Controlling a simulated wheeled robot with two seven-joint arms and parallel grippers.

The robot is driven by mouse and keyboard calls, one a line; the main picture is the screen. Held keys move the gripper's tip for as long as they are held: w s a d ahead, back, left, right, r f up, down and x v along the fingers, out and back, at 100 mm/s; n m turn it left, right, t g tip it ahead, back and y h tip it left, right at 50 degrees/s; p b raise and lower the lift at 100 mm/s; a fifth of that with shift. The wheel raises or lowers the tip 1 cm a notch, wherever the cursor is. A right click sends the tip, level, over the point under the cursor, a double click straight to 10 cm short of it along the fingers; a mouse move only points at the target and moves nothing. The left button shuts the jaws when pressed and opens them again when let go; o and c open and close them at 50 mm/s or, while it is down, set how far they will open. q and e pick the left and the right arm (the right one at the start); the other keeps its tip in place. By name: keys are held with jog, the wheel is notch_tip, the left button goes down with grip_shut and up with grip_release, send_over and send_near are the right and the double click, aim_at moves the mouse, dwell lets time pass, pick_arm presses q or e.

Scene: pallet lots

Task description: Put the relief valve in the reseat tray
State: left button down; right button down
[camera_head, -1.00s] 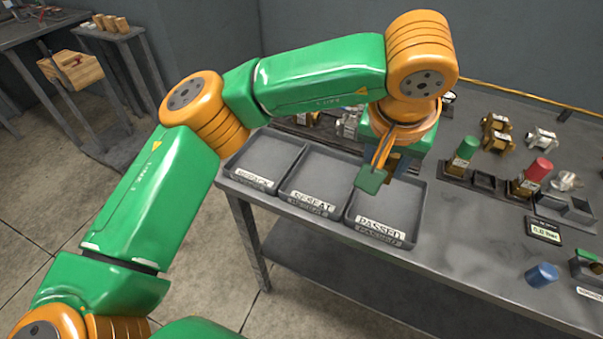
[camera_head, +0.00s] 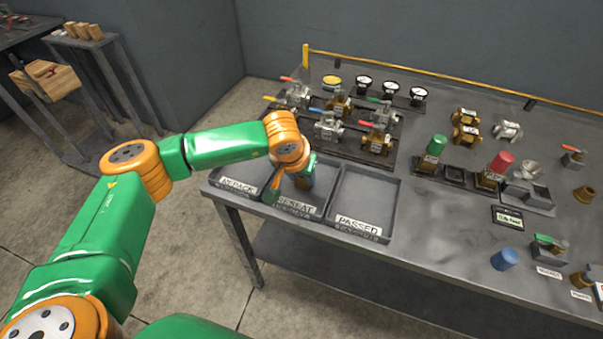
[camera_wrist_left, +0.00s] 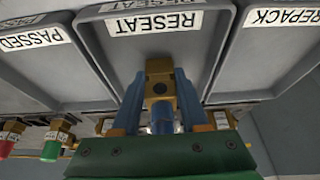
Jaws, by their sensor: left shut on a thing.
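The relief valve (camera_wrist_left: 160,75) shows in the left wrist view as a brass body with a blue cylindrical part. My left gripper (camera_wrist_left: 158,100) is shut on it, one blue finger on each side. In the head view my left gripper (camera_head: 299,182) is over the reseat tray (camera_head: 322,191), the middle of three grey trays, and its wrist hides most of the valve. The tray's RESEAT label also shows in the wrist view (camera_wrist_left: 155,22). I cannot tell whether the valve touches the tray floor. My right gripper is not in view.
The repack tray (camera_head: 237,188) is to the left and the empty passed tray (camera_head: 362,204) to the right. A rack of valves (camera_head: 340,140) and gauges stands behind. Green-capped (camera_head: 433,151) and red-capped (camera_head: 496,168) valves and a blue cap (camera_head: 504,259) are further right.

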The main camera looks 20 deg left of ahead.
pick_arm(q)
jog(key=shift+f, duration=0.1)
jog(key=shift+c, duration=2.2)
grip_release()
jog(key=shift+r, duration=0.3)
jog(key=shift+s+r, duration=0.15)
jog(key=shift+r, duration=0.15)
jog(key=b+v, duration=0.2)
jog(key=v, duration=0.9)
